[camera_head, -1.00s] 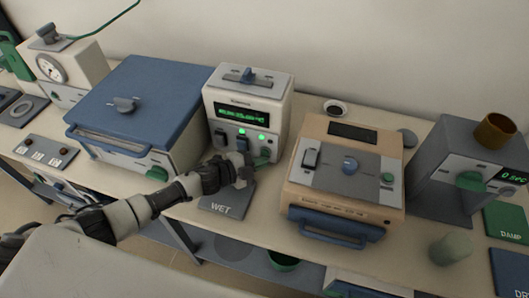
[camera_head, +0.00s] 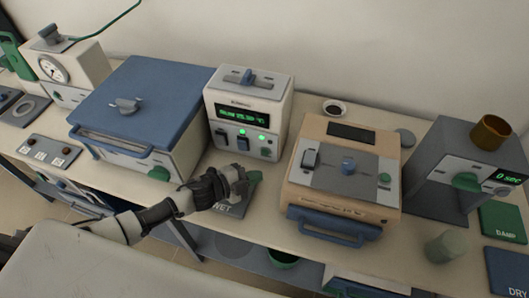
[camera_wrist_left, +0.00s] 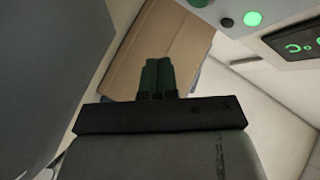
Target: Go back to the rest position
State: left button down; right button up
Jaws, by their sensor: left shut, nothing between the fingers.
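My left gripper (camera_head: 248,180) is in front of the white controller box (camera_head: 247,112) with the green display, above the grey WET mat (camera_head: 226,205). It is shut and empty. In the left wrist view its dark green fingertips (camera_wrist_left: 157,77) are together with nothing between them. The controller's lit green buttons (camera_wrist_left: 253,19) show at the top right there, apart from the fingers. The gripper and forearm hide part of the mat. My right gripper is not in view.
A blue-lidded furnace (camera_head: 140,95) stands left of the controller. A tan furnace (camera_head: 345,180) with a blue handle stands close on the right. A grey unit (camera_head: 455,165) with a brown cup is farther right. A greenish cylinder (camera_head: 445,247) stands near the front edge.

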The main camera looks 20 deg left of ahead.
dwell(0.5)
pick_arm(q)
jog(key=shift+s+d+r+n+t+y, duration=0.1)
jog(key=shift+d+r+n+t+y, duration=0.3)
jog(key=shift+d+n+t, duration=0.3)
jog(key=n+y, duration=0.1)
jog(key=s+r+n+y, duration=0.1)
jog(key=n, duration=0.1)
jog(key=n+t+y, duration=0.1)
jog(key=n, duration=0.1)
jog(key=shift+s+d+r, duration=0.2)
jog(key=shift+d+r, duration=0.05)
jog(key=shift+r, duration=0.15)
jog(key=s+a+r+n+g+y, duration=0.2)
jog(key=s+n+g, duration=0.15)
jog(key=s, duration=0.35)
jog(key=s+a+r+n+g+y, duration=0.1)
jog(key=s+a+n+g+y, duration=0.2)
jog(key=s+n, duration=0.35)
jog(key=s+a+r+n+g+y, duration=0.2)
jog(key=s+g, duration=0.1)
jog(key=s, duration=0.6)
notch_tip(320, 180, down, 29)
jog(key=s+g, duration=0.1)
jog(key=s, duration=0.1)
jog(key=s+a+f+g, duration=0.1)
jog(key=s+a+f, duration=0.2)
jog(key=s+f, duration=1.1)
jog(key=shift+s+a, duration=0.15)
jog(key=shift+s, duration=0.6)
